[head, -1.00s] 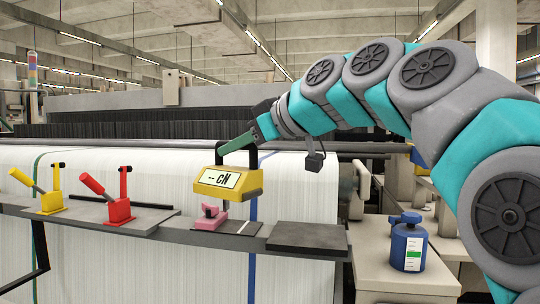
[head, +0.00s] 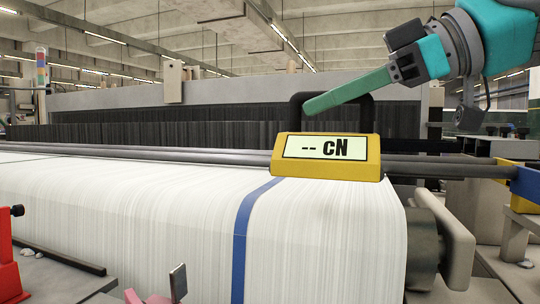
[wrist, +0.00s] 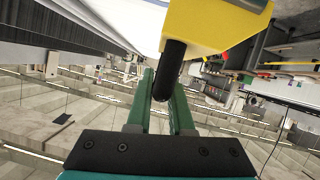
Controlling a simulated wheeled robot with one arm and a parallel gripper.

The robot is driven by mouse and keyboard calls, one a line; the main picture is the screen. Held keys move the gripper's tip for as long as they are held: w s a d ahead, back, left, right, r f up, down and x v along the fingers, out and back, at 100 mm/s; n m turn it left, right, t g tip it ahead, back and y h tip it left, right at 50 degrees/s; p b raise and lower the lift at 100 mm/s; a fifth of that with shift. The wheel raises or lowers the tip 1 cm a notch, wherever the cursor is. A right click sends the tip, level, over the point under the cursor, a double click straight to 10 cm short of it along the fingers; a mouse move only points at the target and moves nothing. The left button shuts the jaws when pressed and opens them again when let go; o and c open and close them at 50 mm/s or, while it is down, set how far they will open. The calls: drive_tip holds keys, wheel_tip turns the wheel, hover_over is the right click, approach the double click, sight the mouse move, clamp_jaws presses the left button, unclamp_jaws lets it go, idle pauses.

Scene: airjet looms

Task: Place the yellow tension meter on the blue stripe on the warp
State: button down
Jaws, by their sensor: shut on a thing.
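The yellow tension meter (head: 278,160) has a display reading "-- cN" and a black arched handle (head: 367,112). My gripper (head: 318,104) is shut on that handle, its green fingers reaching in from the right. The wrist view shows the fingers (wrist: 164,88) on either side of the handle, with the yellow body (wrist: 220,22) beyond. The blue stripe (head: 242,235) runs down the white warp (head: 130,220). The meter appears upright, over the right part of the warp, its lower left corner overlapping the stripe's upper end in the picture. I cannot tell whether it touches the warp.
A dark horizontal bar (head: 130,152) crosses behind the meter. A grey roller end (head: 425,248) stands right of the warp. A red lever part (head: 8,265) is at the left edge, and a pink clamp (head: 150,298) is at the bottom. The warp left of the stripe is clear.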

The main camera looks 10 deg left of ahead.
drive_tip(key=shift+w+a+f+p, duration=0.4)
drive_tip(key=shift+w+a+f, duration=0.4)
drive_tip(key=shift+w+a, duration=0.95)
drive_tip(key=shift+w+a+f+p, duration=0.35)
drive_tip(key=shift+w+a+f, duration=0.45)
drive_tip(key=shift+w+a, duration=0.9)
drive_tip(key=shift+w+a+f+p, duration=0.4)
drive_tip(key=shift+w+a+f, duration=0.4)
drive_tip(key=shift+w+a, duration=0.95)
drive_tip(key=shift+f, duration=0.15)
drive_tip(key=c, duration=0.8)
unclamp_jaws()
